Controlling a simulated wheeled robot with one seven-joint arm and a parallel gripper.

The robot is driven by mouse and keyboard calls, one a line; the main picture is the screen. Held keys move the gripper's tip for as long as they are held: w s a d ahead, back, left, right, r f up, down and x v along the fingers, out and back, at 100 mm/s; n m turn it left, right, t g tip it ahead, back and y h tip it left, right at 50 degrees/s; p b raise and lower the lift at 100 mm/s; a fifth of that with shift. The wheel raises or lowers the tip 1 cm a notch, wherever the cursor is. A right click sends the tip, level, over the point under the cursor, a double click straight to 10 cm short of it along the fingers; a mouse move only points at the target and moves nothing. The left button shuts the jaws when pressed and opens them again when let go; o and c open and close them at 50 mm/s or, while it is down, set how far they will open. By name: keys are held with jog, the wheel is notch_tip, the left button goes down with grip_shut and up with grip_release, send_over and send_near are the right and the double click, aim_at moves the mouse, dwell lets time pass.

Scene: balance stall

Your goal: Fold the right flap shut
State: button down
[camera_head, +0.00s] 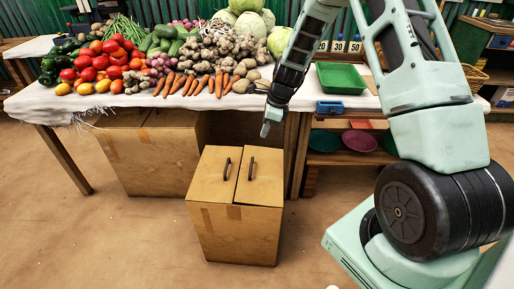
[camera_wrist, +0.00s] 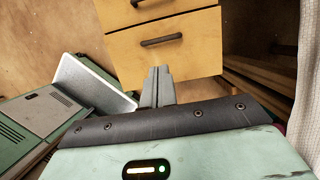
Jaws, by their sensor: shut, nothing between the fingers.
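A wooden box (camera_head: 235,235) stands on the floor in front of the table. Its left flap (camera_head: 211,180) and right flap (camera_head: 262,188) both lie about flat over the top, each with a dark handle, with a thin dark seam between them. In the wrist view the right flap (camera_wrist: 190,58) is the nearer one and the left flap (camera_wrist: 175,8) is partly cut off. My gripper (camera_head: 266,130) is shut and empty, pointing down above the back right of the box. In the wrist view its fingertips (camera_wrist: 157,72) overlap the right flap's outer edge; I cannot tell whether they touch.
The vegetable table (camera_head: 60,105) with a white cloth stands behind the box. Another large carton (camera_head: 150,160) is under it. A shelf with bowls (camera_head: 359,141) is behind to the right. My base is at the right. The floor in front and left is clear.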

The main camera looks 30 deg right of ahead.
aim_at(252, 164)
jog(key=b+x, duration=0.1)
jog(key=x, duration=1.2)
jog(key=shift+d+b, duration=0.1)
jog(key=shift+b, duration=0.3)
jog(key=shift+f, duration=0.4)
jog(key=shift+w+a+f, duration=0.35)
jog(key=shift+a+f, duration=0.1)
jog(key=shift+f, duration=0.25)
jog(key=shift+w+p+v, duration=0.2)
jog(key=shift+p+v, duration=0.95)
jog(key=shift+v, duration=0.1)
jog(key=a+p+v, duration=0.1)
jog(key=p+v, duration=0.2)
jog(key=v, duration=1)
jog(key=shift+w+a+r, duration=0.2)
jog(key=shift+w+a, duration=0.05)
jog(key=shift+w, duration=0.1)
